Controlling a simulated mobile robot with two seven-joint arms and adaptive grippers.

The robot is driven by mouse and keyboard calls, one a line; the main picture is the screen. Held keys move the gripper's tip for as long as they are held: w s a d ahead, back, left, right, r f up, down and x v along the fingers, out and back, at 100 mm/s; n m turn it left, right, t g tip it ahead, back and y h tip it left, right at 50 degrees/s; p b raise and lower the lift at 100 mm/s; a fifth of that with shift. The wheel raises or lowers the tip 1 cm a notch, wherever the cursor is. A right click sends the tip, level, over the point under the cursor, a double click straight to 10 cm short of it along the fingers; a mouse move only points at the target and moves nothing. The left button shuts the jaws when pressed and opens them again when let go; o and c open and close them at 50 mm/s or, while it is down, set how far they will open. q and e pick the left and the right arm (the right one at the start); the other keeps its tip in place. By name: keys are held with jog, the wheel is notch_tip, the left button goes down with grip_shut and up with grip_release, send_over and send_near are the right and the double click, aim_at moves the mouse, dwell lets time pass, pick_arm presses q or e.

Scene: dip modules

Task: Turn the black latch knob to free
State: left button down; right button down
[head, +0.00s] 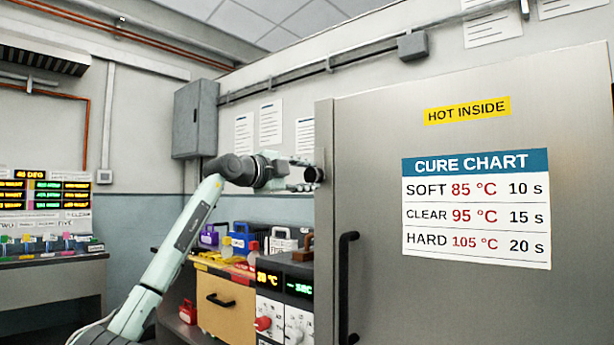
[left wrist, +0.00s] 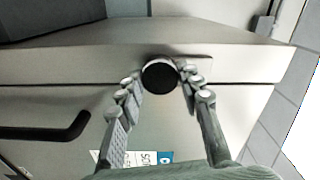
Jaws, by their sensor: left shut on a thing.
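The black latch knob (head: 315,174) is a short round knob at the left edge of the big steel oven door (head: 380,120). In the left wrist view the knob (left wrist: 160,74) sits between my two fingertips, on a metal plate by the door seam. My left gripper (head: 302,174) reaches in from the left at knob height and is shut on the knob. One finger lies on each side of it in the left wrist view (left wrist: 160,84). No marking on the knob is readable, so its turn angle cannot be told. My right gripper is not in view.
A black door handle (head: 347,285) stands below the knob and also shows in the left wrist view (left wrist: 45,129). A bench below my left arm holds a wooden drawer box (head: 226,300), a control panel (head: 283,310) and several colored padlock-like items.

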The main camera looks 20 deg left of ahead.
pick_arm(q)
jog(key=c, duration=1)
grip_release()
jog(key=v, duration=1.2)
